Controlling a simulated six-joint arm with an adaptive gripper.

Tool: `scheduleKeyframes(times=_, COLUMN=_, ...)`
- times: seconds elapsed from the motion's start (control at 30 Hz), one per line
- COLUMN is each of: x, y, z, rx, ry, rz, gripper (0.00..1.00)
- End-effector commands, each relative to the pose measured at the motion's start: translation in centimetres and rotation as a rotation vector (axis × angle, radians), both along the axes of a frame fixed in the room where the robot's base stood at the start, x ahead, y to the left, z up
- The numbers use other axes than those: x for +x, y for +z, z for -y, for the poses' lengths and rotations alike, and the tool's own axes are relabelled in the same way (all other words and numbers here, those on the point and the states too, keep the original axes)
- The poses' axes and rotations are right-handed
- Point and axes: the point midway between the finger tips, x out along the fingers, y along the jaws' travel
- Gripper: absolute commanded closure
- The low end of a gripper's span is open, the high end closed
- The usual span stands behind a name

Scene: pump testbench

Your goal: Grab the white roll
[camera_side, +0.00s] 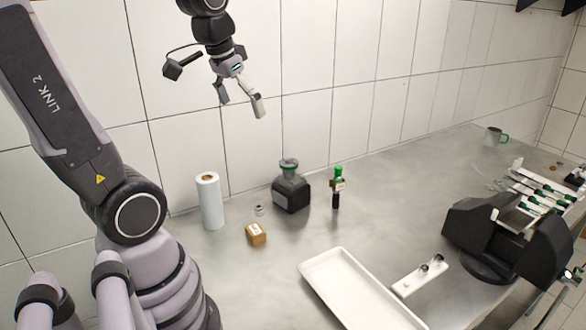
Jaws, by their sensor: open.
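The white roll (210,203) stands upright on the metal table, near the tiled back wall and just right of my arm's base. A brown core shows at its top. My gripper (240,106) hangs high above the table, above and a little right of the roll in the picture. Its two fingers are spread apart and hold nothing. The gripper is well clear of the roll.
Right of the roll are a small brown box (256,235), a small jar (259,210), a dark device (291,191) and a green-capped bottle (337,188). A white tray (314,282) lies in front. A black machine (478,232) stands right. The table's middle is clear.

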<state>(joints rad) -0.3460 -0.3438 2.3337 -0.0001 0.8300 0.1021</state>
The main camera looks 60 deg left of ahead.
Motion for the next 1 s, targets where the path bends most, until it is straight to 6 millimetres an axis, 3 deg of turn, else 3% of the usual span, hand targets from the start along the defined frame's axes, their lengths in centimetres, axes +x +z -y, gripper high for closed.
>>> scheduleKeyframes(times=0.03, x=1.1, y=-1.3, z=-2.9, rx=-0.014, ry=0.069, rz=-0.049, gripper=0.01)
scheduleKeyframes(times=0.17, x=2.4, y=-4.8, z=-10.1, rx=-0.051, ry=0.207, rz=-0.139, gripper=0.01)
scheduleKeyframes(times=0.3, x=1.4, y=-9.5, z=-17.2, rx=-0.107, ry=0.333, rz=-0.214, gripper=0.01)
scheduleKeyframes(times=0.4, x=-0.1, y=-12.4, z=-20.7, rx=-0.141, ry=0.398, rz=-0.246, gripper=0.01)
scheduleKeyframes(times=0.6, x=-1.8, y=-15.4, z=-23.5, rx=-0.177, ry=0.450, rz=-0.274, gripper=0.01)
scheduleKeyframes(times=1.0, x=-1.9, y=-22.5, z=-23.5, rx=-0.179, ry=0.450, rz=-0.276, gripper=0.01)
